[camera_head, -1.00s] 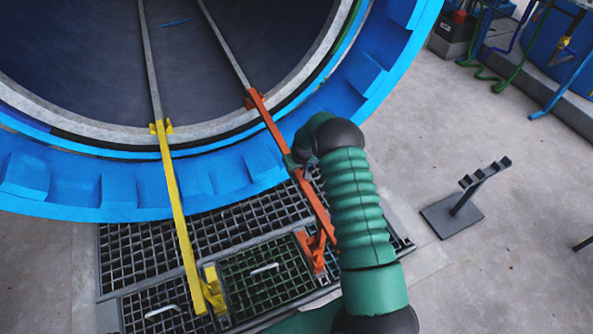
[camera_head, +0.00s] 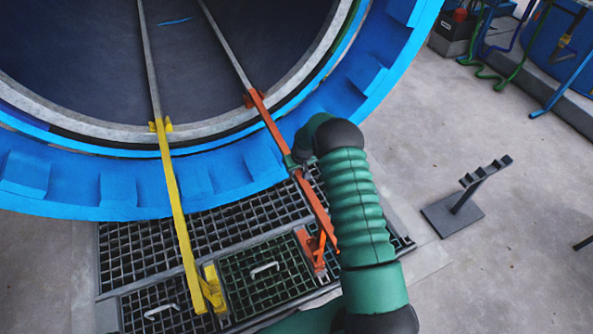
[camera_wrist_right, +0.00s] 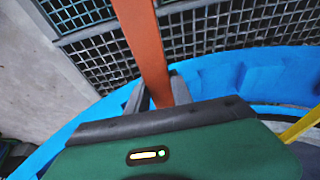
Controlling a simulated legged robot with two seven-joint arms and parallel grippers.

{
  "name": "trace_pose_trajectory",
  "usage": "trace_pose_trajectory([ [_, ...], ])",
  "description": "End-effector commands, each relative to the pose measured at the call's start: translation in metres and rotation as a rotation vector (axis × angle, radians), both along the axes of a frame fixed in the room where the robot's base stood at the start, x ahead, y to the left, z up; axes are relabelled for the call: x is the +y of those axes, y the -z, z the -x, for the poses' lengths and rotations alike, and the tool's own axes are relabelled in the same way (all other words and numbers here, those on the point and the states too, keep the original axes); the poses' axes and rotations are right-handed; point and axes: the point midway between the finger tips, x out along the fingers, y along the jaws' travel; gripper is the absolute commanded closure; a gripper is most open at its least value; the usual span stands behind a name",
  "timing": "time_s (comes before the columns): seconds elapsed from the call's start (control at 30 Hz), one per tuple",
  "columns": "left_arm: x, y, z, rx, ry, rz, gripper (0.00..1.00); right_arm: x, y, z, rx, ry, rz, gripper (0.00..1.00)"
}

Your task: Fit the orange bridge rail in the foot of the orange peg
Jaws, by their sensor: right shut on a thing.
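The orange bridge rail (camera_head: 265,115) slopes from the rim of the blue vessel down to the right over the floor grating. Its upper end is at the end of a grey track. My right gripper (camera_head: 292,162) is shut on the rail partway along it; the right wrist view shows the rail (camera_wrist_right: 148,45) between the two fingers (camera_wrist_right: 158,92). The orange peg (camera_head: 307,250) stands on the grating, just left of the rail's lower end. That end appears beside the peg, partly against my arm; I cannot tell whether they touch. My left gripper is out of view.
A yellow rail (camera_head: 177,205) runs parallel on the left, its lower end at a yellow peg (camera_head: 213,290). The blue vessel flange (camera_head: 235,180) curves across close to my gripper. A dark stand (camera_head: 455,213) is on the floor at right, with clear floor around it.

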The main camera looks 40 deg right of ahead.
Motion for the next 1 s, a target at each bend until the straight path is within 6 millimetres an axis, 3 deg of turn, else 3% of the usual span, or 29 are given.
trace_pose_trajectory([
  [0.77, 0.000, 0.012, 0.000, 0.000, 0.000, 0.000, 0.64, -0.001, 0.017, -0.001, -0.004, 0.000, 0.002, 1.00],
  [0.8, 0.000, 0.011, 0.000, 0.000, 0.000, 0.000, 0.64, -0.001, 0.016, -0.001, -0.004, 0.000, 0.002, 0.70],
  [1.0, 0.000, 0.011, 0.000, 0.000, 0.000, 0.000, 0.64, 0.000, 0.017, -0.001, -0.002, 0.000, 0.001, 0.47],
])
